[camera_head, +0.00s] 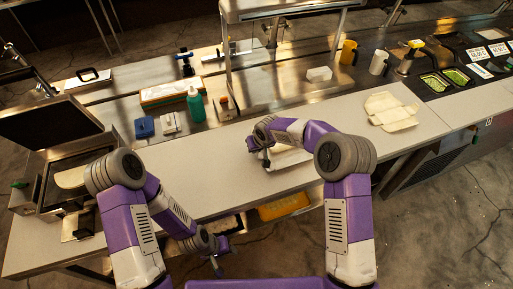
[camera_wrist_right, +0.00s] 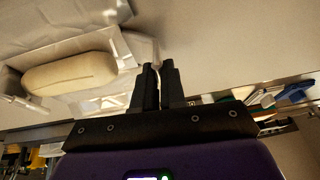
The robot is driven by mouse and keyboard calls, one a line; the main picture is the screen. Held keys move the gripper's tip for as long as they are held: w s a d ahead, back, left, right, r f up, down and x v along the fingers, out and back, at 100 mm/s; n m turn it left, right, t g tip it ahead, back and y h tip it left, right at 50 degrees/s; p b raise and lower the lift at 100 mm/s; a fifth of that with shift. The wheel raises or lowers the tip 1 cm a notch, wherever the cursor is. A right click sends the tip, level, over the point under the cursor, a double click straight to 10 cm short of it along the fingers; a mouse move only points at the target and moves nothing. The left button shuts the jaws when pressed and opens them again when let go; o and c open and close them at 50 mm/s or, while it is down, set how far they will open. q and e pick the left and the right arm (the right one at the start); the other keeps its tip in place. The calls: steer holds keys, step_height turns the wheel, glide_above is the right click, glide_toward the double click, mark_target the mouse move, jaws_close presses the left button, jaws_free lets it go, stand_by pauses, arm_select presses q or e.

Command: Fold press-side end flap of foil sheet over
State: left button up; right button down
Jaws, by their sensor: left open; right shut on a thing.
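The foil sheet (camera_head: 290,158) lies on the pale counter in the head view, partly hidden by my right arm. In the right wrist view a pale rolled tortilla (camera_wrist_right: 70,73) lies on the creased foil (camera_wrist_right: 115,18). My right gripper (camera_wrist_right: 158,72) is shut on a thin edge of the foil, beside one end of the roll; in the head view this gripper (camera_head: 263,158) is at the foil's left end, on the press side. My left gripper (camera_head: 218,266) hangs low in front of the counter, open and away from the foil.
The press (camera_head: 50,128) stands open at far left, a tortilla (camera_head: 72,178) on its lower plate. Another pale sheet (camera_head: 390,110) lies at right. The counter left of the foil is clear.

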steer(key=shift+w+d+r+g+y+p, duration=0.1)
steer(key=shift+d+g+y+p, duration=0.1)
steer(key=shift+d+y, duration=0.2)
steer(key=shift+w+d+r+g+y+p, duration=0.1)
steer(key=shift+d+y+p, duration=0.15)
steer(key=shift+y, duration=0.25)
steer(key=shift+w+d+r+m+g+y+b, duration=0.1)
steer(key=shift+w+d+m+g+y+b, duration=0.15)
steer(key=shift+d+m+y+b, duration=0.55)
steer(key=shift+a+n+p, duration=0.2)
steer(key=shift+n+p, duration=0.2)
steer(key=c, duration=1.2)
jaws_free()
steer(key=shift+r, duration=0.1)
steer(key=v, duration=0.7)
steer(key=shift+d+r, duration=0.15)
steer(key=shift+d, duration=0.15)
steer(key=shift+s, duration=0.1)
